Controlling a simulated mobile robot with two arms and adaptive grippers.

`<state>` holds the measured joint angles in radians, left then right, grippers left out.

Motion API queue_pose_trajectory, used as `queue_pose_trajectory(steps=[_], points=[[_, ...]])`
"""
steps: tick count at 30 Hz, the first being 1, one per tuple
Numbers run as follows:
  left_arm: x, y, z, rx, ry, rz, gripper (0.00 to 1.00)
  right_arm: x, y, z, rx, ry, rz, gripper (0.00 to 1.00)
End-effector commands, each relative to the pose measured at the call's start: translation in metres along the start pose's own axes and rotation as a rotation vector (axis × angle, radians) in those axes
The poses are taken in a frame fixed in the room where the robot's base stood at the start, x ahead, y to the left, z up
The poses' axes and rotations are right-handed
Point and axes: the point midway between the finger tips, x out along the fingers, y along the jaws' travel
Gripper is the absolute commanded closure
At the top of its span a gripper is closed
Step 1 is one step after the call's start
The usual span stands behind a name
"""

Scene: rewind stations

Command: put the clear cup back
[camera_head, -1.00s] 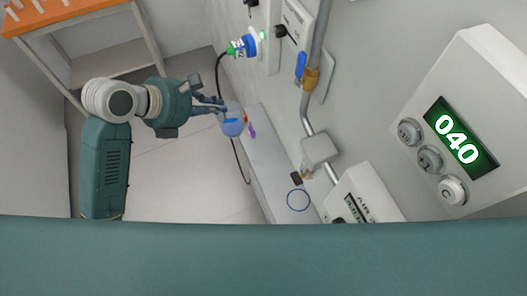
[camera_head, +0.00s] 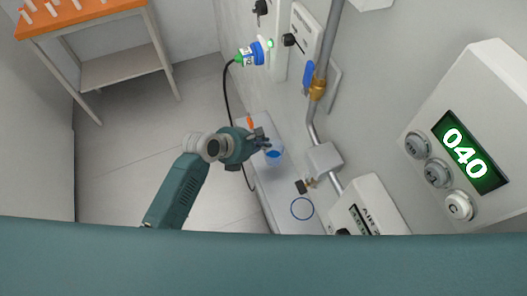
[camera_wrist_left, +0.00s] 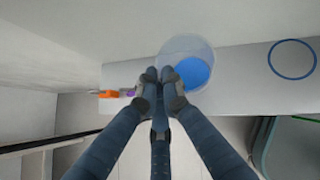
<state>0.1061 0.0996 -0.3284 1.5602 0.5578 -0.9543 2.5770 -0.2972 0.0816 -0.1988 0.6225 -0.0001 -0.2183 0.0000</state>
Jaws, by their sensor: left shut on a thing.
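The clear cup (camera_head: 274,157), with blue liquid inside, is in the fingers of my left gripper (camera_head: 263,143). In the left wrist view the cup (camera_wrist_left: 186,52) sits at the fingertips of the left gripper (camera_wrist_left: 163,80), which is shut on it. The cup is over the pale shelf (camera_head: 284,186); I cannot tell its height above it. A blue ring mark (camera_head: 302,209) lies on the shelf, apart from the cup; it also shows right of the cup in the left wrist view (camera_wrist_left: 291,60). My right gripper is out of view.
A small orange object (camera_head: 250,122) lies on the shelf behind the gripper. A grey pipe with a valve (camera_head: 316,88) and a display box reading 040 (camera_head: 474,120) are on the wall. An orange-topped table (camera_head: 80,14) stands at the back left.

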Motion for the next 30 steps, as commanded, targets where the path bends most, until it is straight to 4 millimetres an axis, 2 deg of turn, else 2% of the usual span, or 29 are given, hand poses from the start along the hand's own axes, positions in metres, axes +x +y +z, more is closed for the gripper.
queue_pose_trajectory(steps=[12, 26, 27, 29, 30], points=[[0.035, 0.003, -0.034, 0.001, 0.000, 0.000, 1.00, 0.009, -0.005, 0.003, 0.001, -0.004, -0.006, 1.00], [0.040, 0.003, -0.039, -0.002, -0.001, 0.000, 1.00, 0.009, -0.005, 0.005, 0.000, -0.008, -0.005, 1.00], [0.040, 0.003, -0.039, -0.001, -0.001, 0.000, 0.88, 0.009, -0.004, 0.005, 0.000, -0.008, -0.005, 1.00], [0.040, 0.003, -0.039, 0.000, -0.001, 0.000, 0.76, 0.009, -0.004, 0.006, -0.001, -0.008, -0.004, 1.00], [0.040, 0.003, -0.039, 0.000, -0.001, 0.000, 0.76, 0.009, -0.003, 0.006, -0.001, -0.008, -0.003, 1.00]])
